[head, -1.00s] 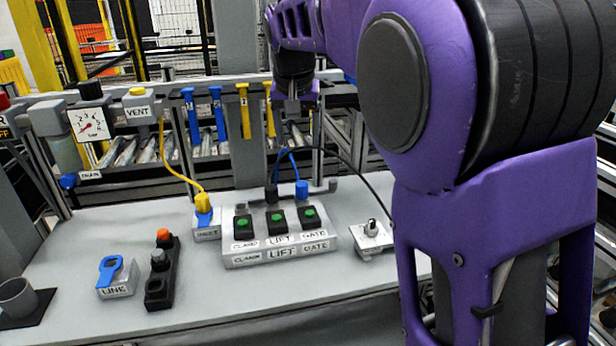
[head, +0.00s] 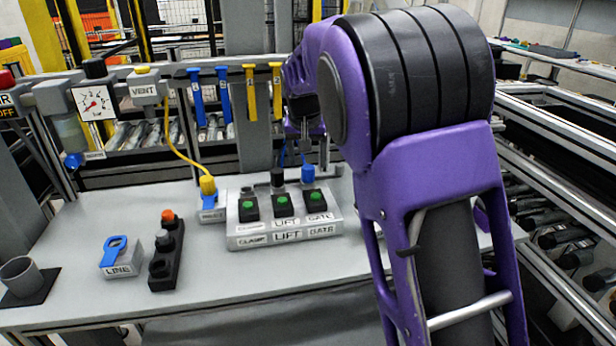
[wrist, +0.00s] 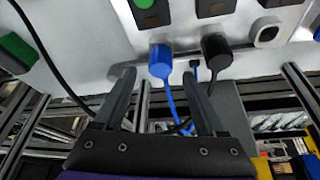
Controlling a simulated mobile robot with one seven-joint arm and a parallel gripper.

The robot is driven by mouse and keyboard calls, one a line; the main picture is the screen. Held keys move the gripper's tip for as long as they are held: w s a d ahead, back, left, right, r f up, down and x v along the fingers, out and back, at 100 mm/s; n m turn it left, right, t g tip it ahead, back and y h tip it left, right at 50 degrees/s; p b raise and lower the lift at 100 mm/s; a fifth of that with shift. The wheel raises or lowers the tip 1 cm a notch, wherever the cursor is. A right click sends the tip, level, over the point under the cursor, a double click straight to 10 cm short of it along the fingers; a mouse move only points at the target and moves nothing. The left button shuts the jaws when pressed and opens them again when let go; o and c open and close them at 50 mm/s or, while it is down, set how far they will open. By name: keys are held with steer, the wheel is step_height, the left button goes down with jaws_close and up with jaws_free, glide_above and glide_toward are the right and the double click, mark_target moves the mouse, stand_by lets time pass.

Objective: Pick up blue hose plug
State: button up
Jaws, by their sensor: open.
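The blue hose plug (head: 307,173) stands at the back of the CLAMP/LIFT/GATE block (head: 285,232), behind the GATE button. A blue hose runs from it. In the wrist view the blue plug (wrist: 160,62) appears between the fingertips of my gripper (wrist: 157,72), which is open and empty. Whether the fingers flank the plug or stop short of it, I cannot tell. In the head view my gripper (head: 305,138) is just above the plug, partly hidden by my arm.
A black plug (head: 277,178) stands close beside the blue one; in the wrist view it (wrist: 214,48) lies near the right finger. A yellow plug (head: 207,185) sits in a holder to the left. Blue and yellow tools (head: 223,97) hang behind.

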mark_target(308, 167)
steer(key=x, duration=0.4)
steer(key=shift+s, duration=0.15)
jaws_close()
